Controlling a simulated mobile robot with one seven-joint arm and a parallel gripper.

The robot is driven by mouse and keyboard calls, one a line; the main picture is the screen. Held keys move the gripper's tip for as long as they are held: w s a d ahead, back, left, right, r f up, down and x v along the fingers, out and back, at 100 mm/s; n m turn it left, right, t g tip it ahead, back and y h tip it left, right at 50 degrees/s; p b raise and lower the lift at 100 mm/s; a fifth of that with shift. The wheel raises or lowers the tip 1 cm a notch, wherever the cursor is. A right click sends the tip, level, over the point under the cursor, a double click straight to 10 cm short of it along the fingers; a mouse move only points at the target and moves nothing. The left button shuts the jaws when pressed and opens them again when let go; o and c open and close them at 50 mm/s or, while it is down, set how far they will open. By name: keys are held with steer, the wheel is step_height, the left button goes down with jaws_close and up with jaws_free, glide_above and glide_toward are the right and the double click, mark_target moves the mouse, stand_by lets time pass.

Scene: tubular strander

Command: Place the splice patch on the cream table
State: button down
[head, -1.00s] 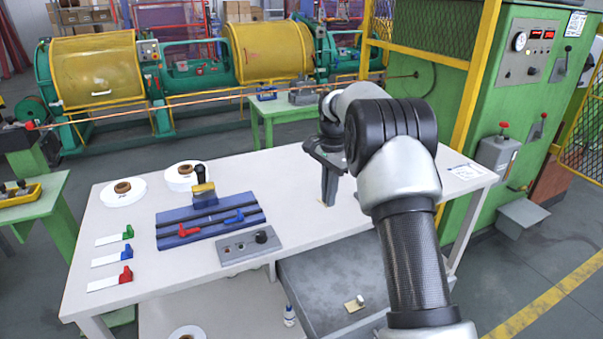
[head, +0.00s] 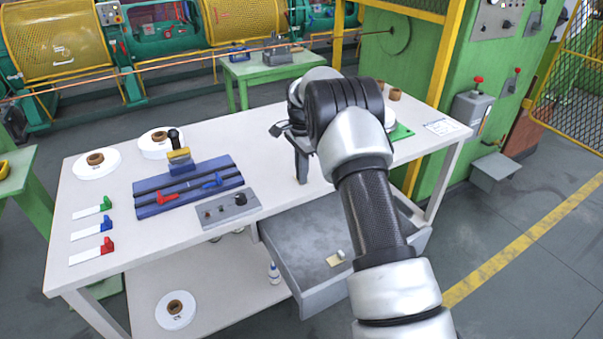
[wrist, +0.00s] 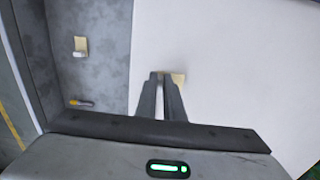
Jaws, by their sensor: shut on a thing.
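My gripper (wrist: 173,84) points down over the cream table (head: 150,236), with its fingers close together. A small tan piece, seemingly the splice patch (wrist: 178,78), shows at the fingertips in the wrist view, over the bare tabletop. My gripper also shows in the head view (head: 302,180), right of the grey control box. I cannot tell whether the patch touches the table, and the fingers partly hide it.
An open grey drawer (head: 300,250) juts out below the tabletop. It holds a tan piece with a pale knob (head: 336,258) and a tool with a yellow-and-red handle (wrist: 80,102). A blue fixture (head: 188,190) and control box (head: 228,208) stand left of my gripper.

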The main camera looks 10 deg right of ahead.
steer(key=c, duration=2.3)
jaws_free()
steer(key=shift+f, duration=0.1)
steer(key=o, duration=0.4)
steer(key=shift+o, duration=0.2)
